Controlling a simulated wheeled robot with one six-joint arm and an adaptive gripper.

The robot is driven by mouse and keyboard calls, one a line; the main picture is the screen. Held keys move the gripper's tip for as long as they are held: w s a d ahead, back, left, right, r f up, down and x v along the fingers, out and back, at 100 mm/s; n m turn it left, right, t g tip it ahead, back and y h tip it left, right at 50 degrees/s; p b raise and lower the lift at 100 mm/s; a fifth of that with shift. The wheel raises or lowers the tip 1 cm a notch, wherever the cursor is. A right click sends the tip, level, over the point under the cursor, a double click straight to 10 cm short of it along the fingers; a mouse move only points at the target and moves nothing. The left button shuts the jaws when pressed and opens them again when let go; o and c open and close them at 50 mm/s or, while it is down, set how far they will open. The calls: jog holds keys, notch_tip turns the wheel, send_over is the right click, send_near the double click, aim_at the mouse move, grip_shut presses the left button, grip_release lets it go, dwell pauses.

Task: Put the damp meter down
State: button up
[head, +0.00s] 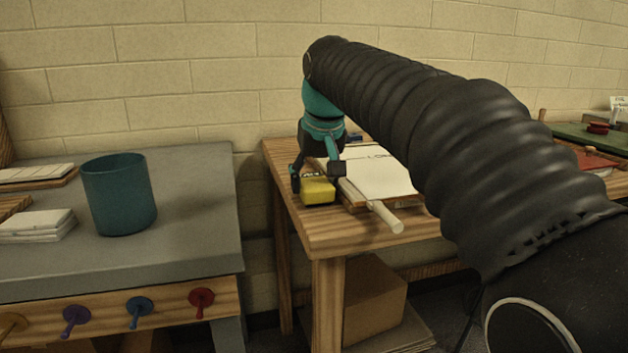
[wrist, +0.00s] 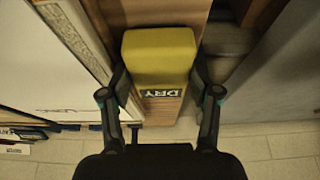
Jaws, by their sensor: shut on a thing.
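The damp meter (head: 318,191) is a yellow block with a dark label. In the wrist view the damp meter (wrist: 159,58) shows the word DRY on its label. My gripper (head: 318,178) is shut on it, with one finger on each side; the fingers also show in the wrist view (wrist: 160,90). The meter is over the left end of the wooden table (head: 330,238), close beside the board with white paper. I cannot tell whether its underside touches the wood.
A board with white paper (head: 378,172) lies right of the meter, and a white-handled tool (head: 384,216) lies at its front edge. A grey table (head: 190,180) with a teal bucket (head: 119,195) stands left, across a gap. A cardboard box (head: 372,297) sits below.

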jog(key=shift+f, duration=0.1)
jog(key=o, duration=0.7)
jog(key=p+v, duration=0.1)
jog(key=v, duration=1.1)
jog(key=shift+p, duration=0.35)
jog(key=shift+s, duration=0.1)
